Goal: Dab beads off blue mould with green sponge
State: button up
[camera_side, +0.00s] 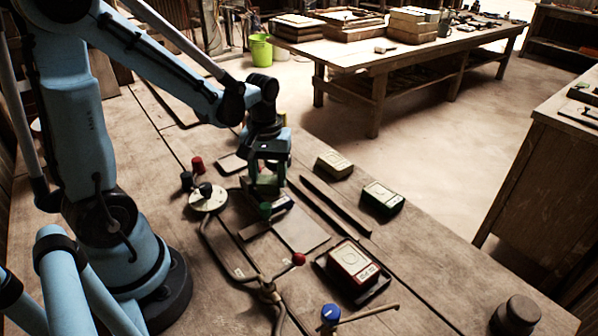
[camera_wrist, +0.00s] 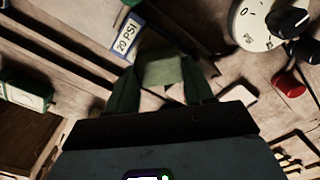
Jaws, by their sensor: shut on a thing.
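My gripper (camera_side: 268,184) is over the wooden bench in the side view. In the wrist view its two dark green fingers (camera_wrist: 160,88) are shut on a pale green sponge (camera_wrist: 163,70). The blue mould (camera_side: 284,203) lies low by the gripper in the side view, partly hidden. In the wrist view the blue mould (camera_wrist: 124,38) shows a white "20 PSI" label, just beyond the sponge and to its left. I cannot tell whether the sponge touches it. Beads are too small to make out.
A red-sided mould (camera_side: 350,264), a green-sided mould (camera_side: 381,198) and a cream mould (camera_side: 334,164) stand to the right. A round dial (camera_side: 208,199) is left of the gripper. A red-knobbed lever (camera_side: 298,259) and blue knob (camera_side: 330,314) are nearer. A flat plate (camera_side: 302,232) is bare.

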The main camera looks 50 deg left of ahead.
dwell(0.4)
jog(key=shift+r, duration=3.5)
jog(key=w+d+r+m, duration=0.2)
jog(key=d+r+m, duration=0.5)
jog(key=d+m, duration=0.1)
jog(key=shift+w+m, duration=0.4)
jog(key=shift+m, duration=0.3)
